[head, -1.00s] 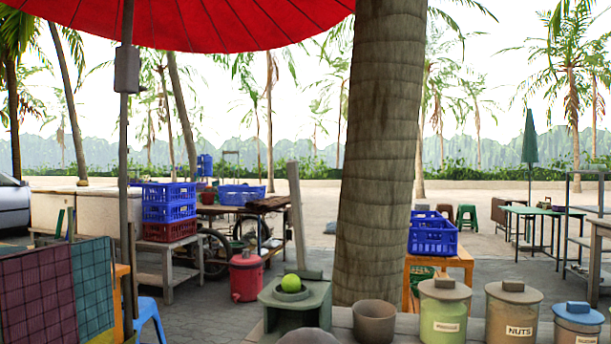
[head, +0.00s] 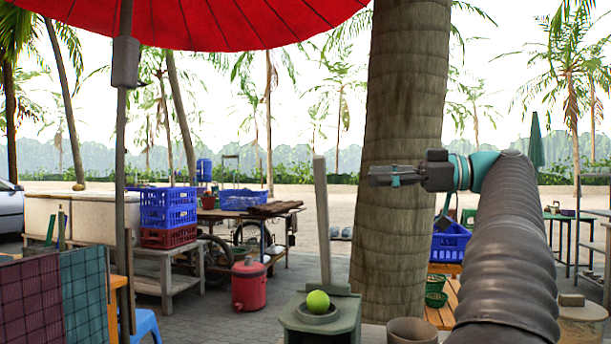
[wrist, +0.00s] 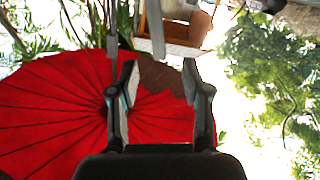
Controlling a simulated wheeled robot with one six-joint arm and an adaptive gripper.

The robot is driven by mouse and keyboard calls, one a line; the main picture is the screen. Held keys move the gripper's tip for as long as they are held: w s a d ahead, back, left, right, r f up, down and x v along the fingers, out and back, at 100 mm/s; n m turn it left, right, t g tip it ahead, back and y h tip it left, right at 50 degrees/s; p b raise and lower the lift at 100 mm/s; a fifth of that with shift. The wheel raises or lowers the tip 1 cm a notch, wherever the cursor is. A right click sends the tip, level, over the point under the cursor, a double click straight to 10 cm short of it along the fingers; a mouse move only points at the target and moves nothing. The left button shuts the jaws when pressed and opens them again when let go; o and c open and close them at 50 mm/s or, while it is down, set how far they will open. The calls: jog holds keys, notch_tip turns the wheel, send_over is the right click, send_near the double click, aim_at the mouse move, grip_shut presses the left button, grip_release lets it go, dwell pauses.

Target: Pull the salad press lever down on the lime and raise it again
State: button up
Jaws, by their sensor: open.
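The salad press (head: 320,328) is a grey-green block low in the middle of the head view. Its lever (head: 322,220) is a long grey bar standing nearly upright behind the cup. The bright green lime (head: 318,301) sits in the cup on top of the press. My gripper (head: 372,176) is open and empty. It points left, to the right of the lever's upper part and apart from it in the picture. The open fingers also show in the wrist view (wrist: 160,75); a pale bar between them, farther off, cannot be identified for certain.
A thick palm trunk (head: 405,160) stands behind my gripper. A clay bowl (head: 412,331) is right of the press. A lidded jar (head: 580,322) stands farther right. The red umbrella (head: 220,20) hangs above, its pole (head: 124,150) at left. The space around the lever's top looks clear.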

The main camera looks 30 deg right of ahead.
aim_at(325, 172)
jog(key=shift+n, duration=0.5)
jog(key=x, duration=0.8)
jog(key=r+x, duration=0.1)
jog(key=x, duration=0.3)
jog(key=shift+d+r, duration=0.1)
grip_shut()
